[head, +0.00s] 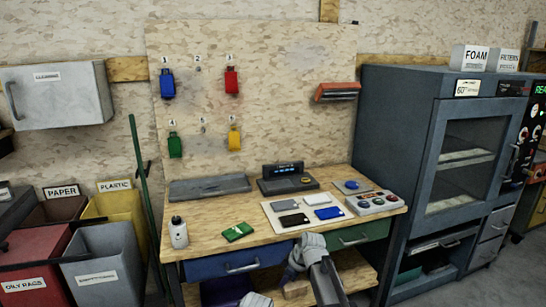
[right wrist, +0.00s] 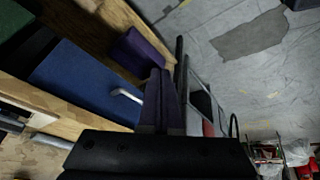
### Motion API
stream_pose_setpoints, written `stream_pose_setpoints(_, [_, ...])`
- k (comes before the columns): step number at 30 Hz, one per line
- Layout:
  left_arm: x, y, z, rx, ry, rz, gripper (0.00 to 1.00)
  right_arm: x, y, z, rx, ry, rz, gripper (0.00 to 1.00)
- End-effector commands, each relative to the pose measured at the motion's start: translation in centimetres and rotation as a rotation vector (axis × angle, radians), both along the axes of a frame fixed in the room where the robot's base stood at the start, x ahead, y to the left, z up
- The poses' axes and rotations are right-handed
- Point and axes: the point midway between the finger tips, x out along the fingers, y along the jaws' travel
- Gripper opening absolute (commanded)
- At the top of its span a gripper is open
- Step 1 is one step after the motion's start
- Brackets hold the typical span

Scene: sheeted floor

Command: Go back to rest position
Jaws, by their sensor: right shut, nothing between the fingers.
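My right gripper (head: 290,273) is low in front of the workbench in the head view, below the blue drawer and the green drawer. In the right wrist view its dark fingers (right wrist: 158,82) are together, with nothing between them. It is apart from the bench top. A white piece of my own body shows at the bottom edge of the head view. My left gripper is not in view.
The workbench (head: 219,213) holds a green packet (head: 238,231), a white bottle (head: 178,232) and a white board with cards. Its blue drawer (head: 235,264) is near my right gripper. Bins stand left, a grey cabinet (head: 397,125) right.

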Motion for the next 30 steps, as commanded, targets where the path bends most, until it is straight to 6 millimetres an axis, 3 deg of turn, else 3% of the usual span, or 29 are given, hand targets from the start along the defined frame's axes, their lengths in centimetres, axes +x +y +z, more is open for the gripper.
stream_pose_setpoints(1, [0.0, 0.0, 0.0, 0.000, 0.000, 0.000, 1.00, -3.8, -2.1, -0.4, -0.010, 0.057, -0.118, 0.00])
stream_pose_setpoints(6, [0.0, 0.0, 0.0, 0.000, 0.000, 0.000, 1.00, -10.6, -7.1, -1.2, -0.043, 0.206, -0.492, 0.00])
stream_pose_setpoints(12, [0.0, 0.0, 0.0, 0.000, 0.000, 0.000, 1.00, -16.2, -10.7, -1.7, -0.075, 0.296, -0.804, 0.00])
stream_pose_setpoints(20, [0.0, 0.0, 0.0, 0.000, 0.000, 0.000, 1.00, -22.3, -14.0, -1.9, -0.112, 0.357, -1.135, 0.00])
stream_pose_setpoints(21, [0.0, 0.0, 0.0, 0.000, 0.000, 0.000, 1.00, -21.9, -12.7, -1.9, -0.126, 0.359, -1.094, 0.00])
stream_pose_setpoints(30, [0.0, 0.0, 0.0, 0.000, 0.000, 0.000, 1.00, -24.2, -7.3, -1.9, -0.223, 0.364, -0.946, 0.00])
